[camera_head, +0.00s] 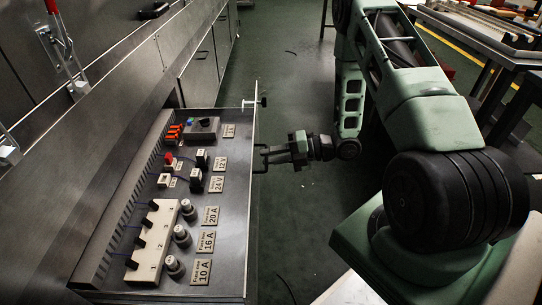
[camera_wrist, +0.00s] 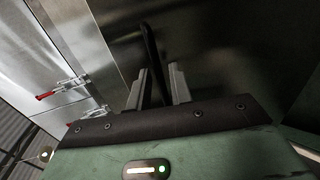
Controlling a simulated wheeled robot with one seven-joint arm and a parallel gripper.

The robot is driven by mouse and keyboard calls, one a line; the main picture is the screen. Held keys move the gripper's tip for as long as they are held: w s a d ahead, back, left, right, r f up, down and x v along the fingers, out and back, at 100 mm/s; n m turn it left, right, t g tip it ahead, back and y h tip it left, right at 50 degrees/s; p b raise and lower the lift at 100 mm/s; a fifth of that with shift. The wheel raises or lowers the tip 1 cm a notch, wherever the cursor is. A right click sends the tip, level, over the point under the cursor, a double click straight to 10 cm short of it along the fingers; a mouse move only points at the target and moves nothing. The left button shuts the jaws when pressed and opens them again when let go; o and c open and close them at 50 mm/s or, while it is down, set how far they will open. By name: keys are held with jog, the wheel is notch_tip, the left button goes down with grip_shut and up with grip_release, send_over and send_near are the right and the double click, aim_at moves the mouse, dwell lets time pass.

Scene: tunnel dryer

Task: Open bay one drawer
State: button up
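The drawer (camera_head: 234,235) is pulled out from the steel cabinet at the left of the head view; its inside deck with fuses, switches and labels shows. A dark bar handle (camera_head: 263,160) stands out from its front panel. My gripper (camera_head: 278,157) is at this handle, reaching in from the right. In the wrist view, the two grey fingers of my gripper (camera_wrist: 158,88) are apart, with the dark handle bar (camera_wrist: 150,50) between them. A gap shows between the bar and the right finger, so my gripper looks open around the handle. Contact with the left finger is unclear.
A small knob (camera_head: 262,101) sticks out at the drawer's far corner. Red-handled toggle clamps (camera_head: 52,30) sit on the cabinet at the upper left. A table with parts (camera_head: 490,35) stands at the upper right. The green floor (camera_head: 290,220) beside the drawer is mostly clear.

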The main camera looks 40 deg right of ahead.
jog(key=shift+o, duration=0.2)
jog(key=p+v, duration=0.3)
jog(key=v, duration=1.4)
jog(key=shift+d+p, duration=0.2)
jog(key=shift+p, duration=0.1)
jog(key=shift+s, duration=0.1)
